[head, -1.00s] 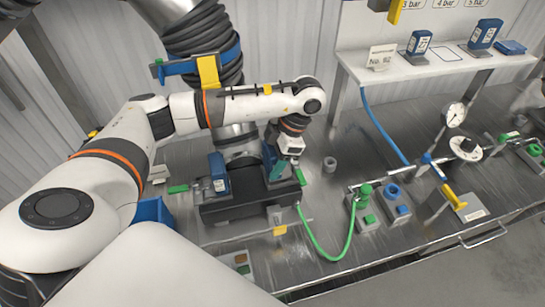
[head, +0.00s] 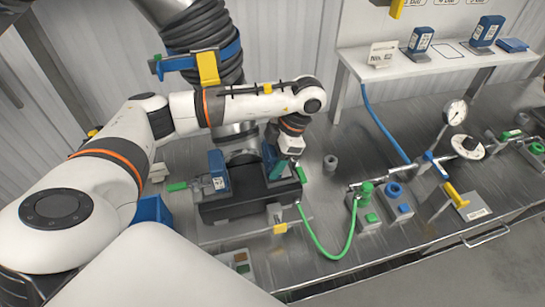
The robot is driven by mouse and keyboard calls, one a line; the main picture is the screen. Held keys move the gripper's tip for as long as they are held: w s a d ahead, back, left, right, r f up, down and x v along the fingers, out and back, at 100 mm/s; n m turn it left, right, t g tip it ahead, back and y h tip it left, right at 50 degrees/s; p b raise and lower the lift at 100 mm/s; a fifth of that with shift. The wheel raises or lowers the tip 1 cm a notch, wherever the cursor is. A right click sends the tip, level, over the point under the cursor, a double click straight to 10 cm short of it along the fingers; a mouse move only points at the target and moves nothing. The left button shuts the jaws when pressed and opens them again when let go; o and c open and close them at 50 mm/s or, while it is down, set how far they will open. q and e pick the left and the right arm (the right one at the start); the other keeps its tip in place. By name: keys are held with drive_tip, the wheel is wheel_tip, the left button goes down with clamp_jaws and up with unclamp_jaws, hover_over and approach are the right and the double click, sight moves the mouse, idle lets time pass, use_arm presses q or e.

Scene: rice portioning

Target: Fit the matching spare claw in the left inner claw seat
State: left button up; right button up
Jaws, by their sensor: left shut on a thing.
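A black claw base (head: 250,204) sits on the steel bench. A blue claw block (head: 218,170) with a white label stands upright at its left end. A teal claw (head: 271,161) is at its right part, partly hidden by my gripper. My left gripper (head: 284,163) points down there, shut on the teal claw. I cannot tell whether the claw is fully down in a seat. The inner seats are largely hidden by the arm and the blocks. My right gripper is not in view.
A green hose (head: 330,255) loops from the base to a green fitting (head: 365,190). A small grey cylinder (head: 330,163) stands right of the gripper. A white shelf (head: 410,72) holds more blue blocks (head: 421,40). A blue bin (head: 153,210) is at left.

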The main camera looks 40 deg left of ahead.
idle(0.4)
use_arm(q)
drive_tip(key=o, duration=1.5)
drive_tip(key=shift+c, duration=0.2)
drive_tip(key=shift+o, duration=0.3)
drive_tip(key=shift+f, duration=0.15)
drive_tip(key=shift+o, duration=0.9)
drive_tip(key=shift+r+p, duration=0.75)
drive_tip(key=shift+r, duration=0.65)
wheel_tip(320, 180, up, 6)
drive_tip(key=p, duration=0.5)
drive_tip(key=shift+r, duration=0.2)
